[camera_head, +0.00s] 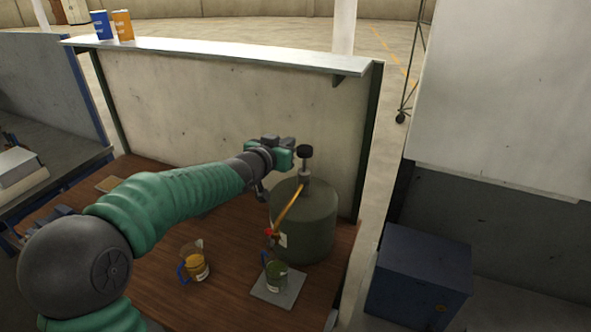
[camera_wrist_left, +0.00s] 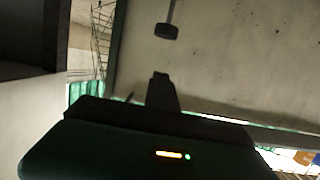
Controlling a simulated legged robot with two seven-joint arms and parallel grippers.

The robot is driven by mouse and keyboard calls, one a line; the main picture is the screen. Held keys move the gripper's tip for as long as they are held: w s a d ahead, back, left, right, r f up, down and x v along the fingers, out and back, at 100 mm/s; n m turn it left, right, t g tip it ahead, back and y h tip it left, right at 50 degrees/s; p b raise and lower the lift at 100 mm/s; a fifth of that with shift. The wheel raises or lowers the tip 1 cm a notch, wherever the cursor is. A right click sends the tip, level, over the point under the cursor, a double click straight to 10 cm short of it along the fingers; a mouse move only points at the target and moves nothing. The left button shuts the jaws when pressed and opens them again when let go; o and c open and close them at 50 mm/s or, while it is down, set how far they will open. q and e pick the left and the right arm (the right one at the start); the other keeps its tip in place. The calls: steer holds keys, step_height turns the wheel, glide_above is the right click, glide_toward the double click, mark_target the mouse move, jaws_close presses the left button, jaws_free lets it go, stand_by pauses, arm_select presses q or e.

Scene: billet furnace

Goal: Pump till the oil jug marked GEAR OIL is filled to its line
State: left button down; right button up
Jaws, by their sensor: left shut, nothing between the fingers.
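A dark green pump drum (camera_head: 308,228) stands on the wooden bench, with a black knob (camera_head: 304,151) on a thin upright rod. A brass spout slopes down left from its top to a red tip. A jug with greenish contents (camera_head: 276,272) stands below the spout on a grey pad (camera_head: 281,292). A second jug, with amber contents (camera_head: 198,268) and a blue handle, stands to the left. Their labels are too small to read. My left gripper (camera_head: 286,146) is shut and empty, just left of the knob. In the left wrist view the knob (camera_wrist_left: 166,31) appears beyond the fingers (camera_wrist_left: 162,88).
A grey wall panel with a shelf (camera_head: 220,54) stands behind the bench; a blue can (camera_head: 103,25) and an orange can (camera_head: 122,25) sit on the shelf. A dark blue cabinet (camera_head: 418,275) stands at the right. Bench space lies clear between the jugs.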

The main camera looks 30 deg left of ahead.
arm_select(q)
steer(key=shift+d, duration=0.15)
steer(key=p, duration=0.2)
glide_above(303, 153)
step_height(303, 153, down, 2)
step_height(303, 153, down, 4)
steer(key=shift+w+r+p, duration=0.1)
steer(key=shift+w+p, duration=0.05)
steer(key=shift+p, duration=0.25)
steer(key=shift+f, duration=0.35)
